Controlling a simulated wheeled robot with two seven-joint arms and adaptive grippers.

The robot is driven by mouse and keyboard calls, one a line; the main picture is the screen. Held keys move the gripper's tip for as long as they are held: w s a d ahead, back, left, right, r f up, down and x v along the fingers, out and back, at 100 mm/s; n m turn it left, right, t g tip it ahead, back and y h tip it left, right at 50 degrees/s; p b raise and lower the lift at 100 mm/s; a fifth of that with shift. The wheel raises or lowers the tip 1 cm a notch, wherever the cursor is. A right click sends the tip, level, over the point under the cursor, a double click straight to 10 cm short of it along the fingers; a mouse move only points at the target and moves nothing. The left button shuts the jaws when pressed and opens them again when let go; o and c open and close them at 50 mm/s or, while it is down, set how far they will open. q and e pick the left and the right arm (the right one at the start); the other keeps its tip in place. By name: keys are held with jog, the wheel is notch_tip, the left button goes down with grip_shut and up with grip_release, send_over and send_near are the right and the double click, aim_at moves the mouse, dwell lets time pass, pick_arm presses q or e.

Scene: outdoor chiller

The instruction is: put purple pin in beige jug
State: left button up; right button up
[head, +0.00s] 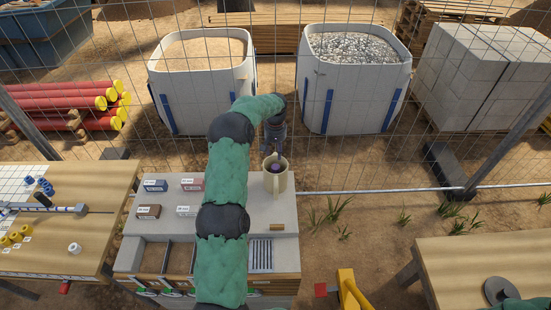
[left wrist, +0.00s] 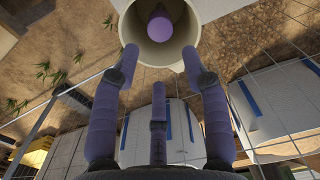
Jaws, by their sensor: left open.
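The beige jug (head: 277,186) stands on the right part of the light grey worktop in the head view. The left wrist view looks into its round mouth (left wrist: 186,30). The purple pin (left wrist: 158,25) is inside the jug, within the rim; a little of it shows in the head view (head: 275,168). My left gripper (left wrist: 160,60) is open and empty, its purple-grey fingers spread just by the jug's rim, apart from the pin. In the head view this gripper (head: 274,150) is above and behind the jug, partly hidden by it. My right gripper is not in view.
Small labelled boxes, blue (head: 155,186) and red (head: 192,185) among them, lie left of my arm. My arm hides part of the worktop. A wooden table (head: 100,180) stands left, another (head: 455,260) right. A wire fence and white bulk bags (head: 355,95) are behind.

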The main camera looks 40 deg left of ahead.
pick_arm(q)
jog(key=s+d+f+m+h, duration=0.1)
jog(key=s+d+f, duration=0.2)
jog(key=d+f, duration=0.35)
jog(key=s+d+f+m+h, duration=0.15)
jog(key=d+f, duration=0.25)
jog(key=d, duration=0.6)
jog(key=s+d+f+m+h, duration=0.1)
jog(key=s+d+f, duration=0.35)
jog(key=d, duration=0.45)
jog(key=s+d+f+m, duration=0.1)
jog(key=s+d, duration=0.6)
jog(key=s, duration=0.4)
jog(key=s+d+f+m, duration=0.1)
jog(key=s+d, duration=0.7)
jog(key=s, duration=0.3)
jog(key=shift+f, duration=0.25)
jog(key=shift+h, duration=0.25)
